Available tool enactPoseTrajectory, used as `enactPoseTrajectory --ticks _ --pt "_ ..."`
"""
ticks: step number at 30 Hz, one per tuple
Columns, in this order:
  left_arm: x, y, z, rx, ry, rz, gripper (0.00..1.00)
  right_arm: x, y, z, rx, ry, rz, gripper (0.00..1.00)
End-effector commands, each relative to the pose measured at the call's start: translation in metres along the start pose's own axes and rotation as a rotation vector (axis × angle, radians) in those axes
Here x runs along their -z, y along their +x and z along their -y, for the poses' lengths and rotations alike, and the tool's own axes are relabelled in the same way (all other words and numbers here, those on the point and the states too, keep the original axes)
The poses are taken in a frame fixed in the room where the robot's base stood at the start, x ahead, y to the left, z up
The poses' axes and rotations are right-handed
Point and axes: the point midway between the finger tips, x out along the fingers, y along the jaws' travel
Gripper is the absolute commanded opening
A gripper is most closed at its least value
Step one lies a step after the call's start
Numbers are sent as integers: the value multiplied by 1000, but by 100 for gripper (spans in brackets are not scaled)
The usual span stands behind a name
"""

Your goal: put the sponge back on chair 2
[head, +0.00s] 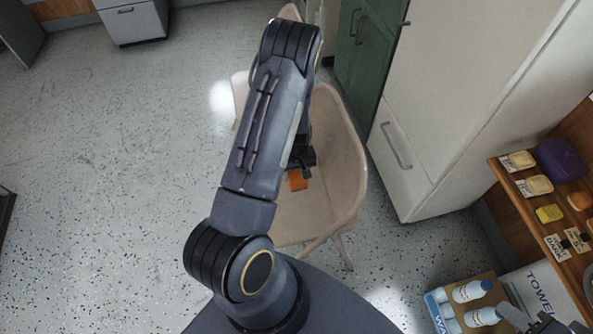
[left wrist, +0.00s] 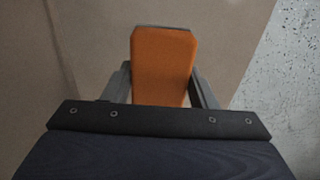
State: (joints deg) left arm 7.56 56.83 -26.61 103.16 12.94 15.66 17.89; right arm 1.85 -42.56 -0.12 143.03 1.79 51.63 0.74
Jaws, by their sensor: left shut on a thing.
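My left gripper (head: 300,166) is shut on an orange sponge (head: 297,181). In the left wrist view the sponge (left wrist: 163,65) stands between the two fingers (left wrist: 162,88). The gripper and sponge are over the seat of a beige chair (head: 341,150), which also fills much of the left wrist view (left wrist: 235,40). I cannot tell whether the sponge touches the seat. My arm hides part of the chair. No number shows on it. My right gripper (head: 548,322) is partly in view at the bottom right corner; its fingers are not clear.
Another beige chair (head: 239,88) is mostly hidden behind my arm. A white cabinet (head: 410,180) and a green cabinet (head: 365,45) stand close behind the chair. A wooden shelf (head: 508,183) at the right holds sponges and labels. The floor at left is clear.

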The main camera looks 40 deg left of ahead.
Motion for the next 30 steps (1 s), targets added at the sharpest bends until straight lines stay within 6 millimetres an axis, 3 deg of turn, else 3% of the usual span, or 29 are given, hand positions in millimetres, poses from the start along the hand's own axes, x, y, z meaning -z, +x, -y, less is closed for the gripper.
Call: enactPoseTrajectory --ticks 3,15,30 --pt "0 20 0 1 0 1 34 -6 12 -6 0 0 0 36" --pt "0 61 0 0 0 0 34 -18 36 -16 0 0 0 36" --pt "0 65 0 0 1 0 34 -19 37 -17 0 0 0 36"
